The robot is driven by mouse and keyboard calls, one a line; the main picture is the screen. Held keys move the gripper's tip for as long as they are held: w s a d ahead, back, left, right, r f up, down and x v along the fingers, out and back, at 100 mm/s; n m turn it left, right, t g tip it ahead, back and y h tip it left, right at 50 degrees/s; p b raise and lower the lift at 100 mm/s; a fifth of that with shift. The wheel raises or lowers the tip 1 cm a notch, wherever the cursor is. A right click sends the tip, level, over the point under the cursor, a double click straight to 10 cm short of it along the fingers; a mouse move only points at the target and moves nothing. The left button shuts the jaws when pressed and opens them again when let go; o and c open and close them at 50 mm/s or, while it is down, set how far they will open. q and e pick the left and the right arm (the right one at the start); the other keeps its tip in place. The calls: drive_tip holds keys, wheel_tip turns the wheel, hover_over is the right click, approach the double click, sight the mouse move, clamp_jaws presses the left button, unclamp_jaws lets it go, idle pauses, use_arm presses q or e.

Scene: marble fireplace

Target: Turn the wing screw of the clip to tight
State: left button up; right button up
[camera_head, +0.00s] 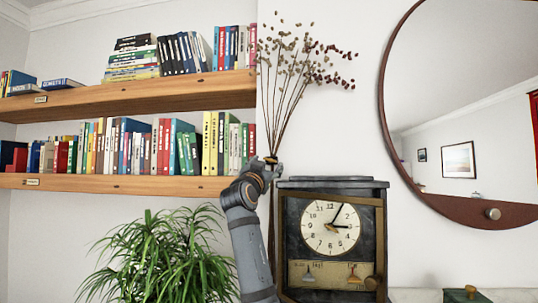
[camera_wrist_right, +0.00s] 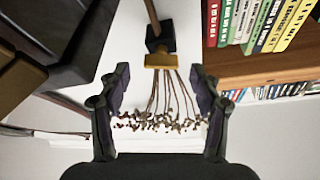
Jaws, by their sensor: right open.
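The clip is a small dark block (camera_wrist_right: 160,38) on a thin upright brown rod (camera_wrist_right: 152,12) in the right wrist view. A flat brass piece, which looks like its wing screw (camera_wrist_right: 165,61), sits against the block, lying crosswise. My right gripper (camera_wrist_right: 160,76) is open, with one finger on each side of the line to the brass piece and nothing between them. It appears just short of the brass piece; I see no contact. In the head view my right gripper (camera_head: 263,168) is raised beside the clock and largely hides the clip. My left gripper is not in view.
Dried stems (camera_head: 290,75) fan out above the clip. A dark-cased clock (camera_head: 335,185) stands close to the right of my right arm. Wooden shelves (camera_head: 130,182) with books are on the left, and a leafy plant (camera_head: 160,260) is below them. A round mirror (camera_head: 470,205) hangs at right.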

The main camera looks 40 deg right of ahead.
sight(268, 162)
drive_tip(key=p+x, duration=0.1)
drive_tip(key=x, duration=0.2)
drive_tip(key=shift+w, duration=0.1)
drive_tip(key=shift+f, duration=0.1)
drive_tip(key=c, duration=1.1)
